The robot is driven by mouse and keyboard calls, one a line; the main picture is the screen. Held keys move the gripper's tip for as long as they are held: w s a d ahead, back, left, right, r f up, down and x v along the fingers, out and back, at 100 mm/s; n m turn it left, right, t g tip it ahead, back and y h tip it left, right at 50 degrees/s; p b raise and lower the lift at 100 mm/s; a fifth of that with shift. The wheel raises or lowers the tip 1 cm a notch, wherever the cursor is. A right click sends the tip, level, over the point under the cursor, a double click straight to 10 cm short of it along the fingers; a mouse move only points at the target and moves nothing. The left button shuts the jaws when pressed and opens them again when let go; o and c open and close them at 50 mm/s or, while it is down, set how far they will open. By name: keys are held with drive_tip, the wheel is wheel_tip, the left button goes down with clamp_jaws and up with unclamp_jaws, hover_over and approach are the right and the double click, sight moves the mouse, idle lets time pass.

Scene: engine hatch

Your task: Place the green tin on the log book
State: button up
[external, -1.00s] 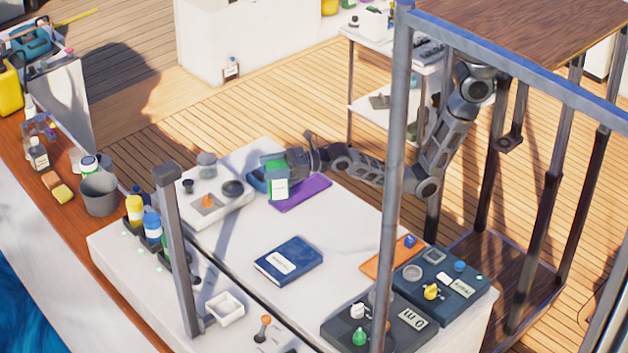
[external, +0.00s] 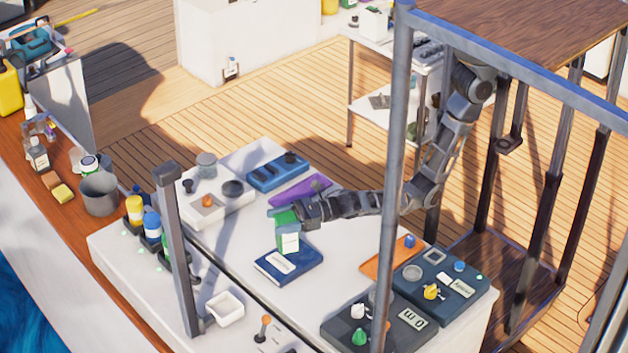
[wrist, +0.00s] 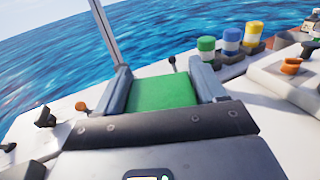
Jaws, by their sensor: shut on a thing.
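The green tin (external: 287,238) has a green top and a white label on its side. My gripper (external: 290,217) is shut on it; in the wrist view the green tin (wrist: 162,92) sits between the two fingers. The log book (external: 289,264) is dark blue with a white label and lies flat on the white hatch top. In the external view the tin overlaps the log book's back edge. I cannot tell whether the tin touches the book. The book is hidden in the wrist view.
A purple book (external: 300,190) and a blue tray (external: 277,172) lie behind the gripper. A white dish (external: 223,307) is at the front left. Dark control panels (external: 440,283) and an orange mat (external: 391,258) are at the right. A grey post (external: 393,180) stands in front.

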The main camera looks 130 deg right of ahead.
drive_tip(key=shift+a+f+b, duration=0.1)
drive_tip(key=shift+f+b, duration=0.2)
drive_tip(key=shift+f, duration=1.65)
drive_tip(key=shift+f, duration=0.2)
drive_tip(key=o, duration=1.7)
drive_tip(key=shift+c, duration=0.2)
drive_tip(key=shift+r, duration=0.15)
drive_tip(key=v, duration=1.2)
